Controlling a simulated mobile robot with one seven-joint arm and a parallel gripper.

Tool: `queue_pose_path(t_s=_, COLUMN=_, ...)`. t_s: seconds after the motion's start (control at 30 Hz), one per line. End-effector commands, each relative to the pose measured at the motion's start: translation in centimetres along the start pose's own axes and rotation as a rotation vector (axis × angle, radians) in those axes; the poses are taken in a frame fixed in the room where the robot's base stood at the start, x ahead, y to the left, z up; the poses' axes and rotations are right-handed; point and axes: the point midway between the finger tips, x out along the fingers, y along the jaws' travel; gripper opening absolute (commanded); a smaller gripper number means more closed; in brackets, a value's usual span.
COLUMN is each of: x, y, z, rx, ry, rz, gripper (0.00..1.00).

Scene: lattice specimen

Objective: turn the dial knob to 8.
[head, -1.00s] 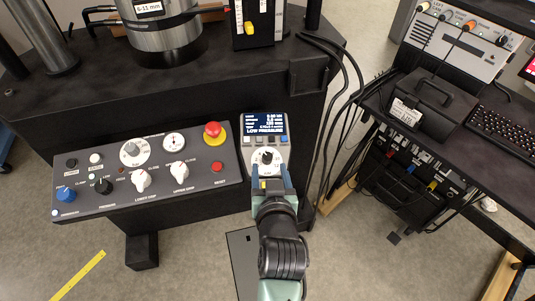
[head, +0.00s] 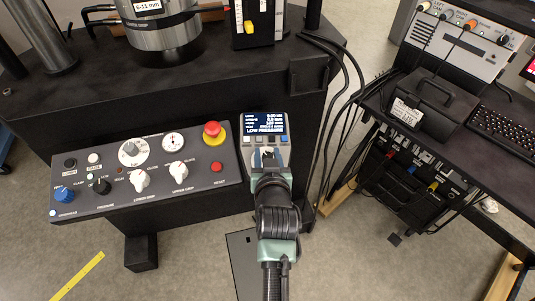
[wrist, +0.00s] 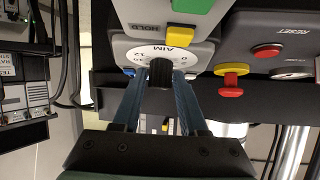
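The black dial knob (wrist: 160,73) sits on a white round scale marked AIM with numbers, on the grey handset (head: 265,130). In the wrist view it stands between the two blue fingers of my gripper (wrist: 161,80), one finger on each side. The fingers look open around it; whether they touch its sides is hard to tell. In the head view my gripper (head: 268,163) reaches the handset's lower part and hides most of the knob and scale. The knob's pointer and its setting are not readable.
The handset's screen (head: 264,122) reads LOW PRESSURE. Left of it is a sloped control panel (head: 205,190) with a red emergency button (head: 212,130) and white knobs. Black cables (head: 345,100) hang to the right. A yellow button (wrist: 180,33) lies beyond the dial.

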Motion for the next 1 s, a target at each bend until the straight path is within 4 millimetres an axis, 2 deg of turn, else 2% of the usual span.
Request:
queue_pose_path(t_s=0.03, x=-0.01, y=0.01, z=0.01, rx=0.0, ry=0.0, rz=0.0, gripper=0.31)
queue_pose_path(t_s=0.2, x=-0.02, y=0.01, z=0.02, rx=0.0, ry=0.0, rz=0.0, gripper=0.01)
queue_pose_path(t_s=0.63, x=-0.04, y=-0.08, z=0.0, rx=0.014, ry=0.0, rz=0.018, gripper=0.0)
queue_pose_path(t_s=1.0, x=0.0, y=-0.17, z=0.02, rx=0.111, ry=0.001, rz=0.152, gripper=0.0)
